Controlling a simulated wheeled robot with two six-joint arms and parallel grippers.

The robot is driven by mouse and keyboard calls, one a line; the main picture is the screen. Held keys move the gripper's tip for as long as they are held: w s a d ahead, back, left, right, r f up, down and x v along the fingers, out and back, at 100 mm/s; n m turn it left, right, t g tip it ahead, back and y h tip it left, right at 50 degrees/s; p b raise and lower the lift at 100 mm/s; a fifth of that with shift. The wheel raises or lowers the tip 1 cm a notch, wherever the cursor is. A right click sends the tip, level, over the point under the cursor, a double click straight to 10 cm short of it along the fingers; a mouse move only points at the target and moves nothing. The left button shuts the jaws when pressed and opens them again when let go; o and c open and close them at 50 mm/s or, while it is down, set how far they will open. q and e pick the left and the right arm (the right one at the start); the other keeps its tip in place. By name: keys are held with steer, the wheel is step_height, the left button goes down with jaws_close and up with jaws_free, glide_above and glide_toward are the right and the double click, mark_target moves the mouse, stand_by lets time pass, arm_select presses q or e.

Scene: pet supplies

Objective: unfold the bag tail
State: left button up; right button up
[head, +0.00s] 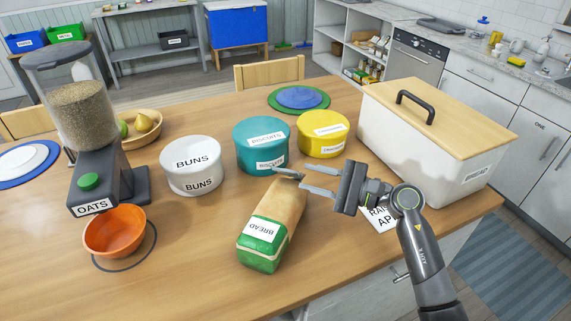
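The bread bag (280,215) lies on the wooden table, its green labelled end toward me and its tan body running back and to the right. At its far end is a small grey piece (288,173), perhaps a clip or the tail; I cannot tell which. My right gripper (304,175) comes in from the right with its two fingers apart, pointing left at the bag's far end. The grey piece is just beyond the fingertips; whether they touch it is unclear. My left gripper is not in view.
Behind the bag stand a white buns tin (192,170), a teal biscuits tin (260,148) and a yellow tin (322,135). A large white bread bin (425,140) is at right. An oats dispenser (95,175) and orange bowl (114,231) are left. A paper card (380,219) lies under my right arm.

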mark_target(290, 171)
steer(key=p+x, duration=0.1)
steer(key=x, duration=0.4)
steer(key=shift+w+a+r+p, duration=0.15)
steer(key=shift+a+p, duration=0.2)
steer(key=shift+w+a, duration=0.25)
steer(key=shift+a, duration=0.3)
jaws_close()
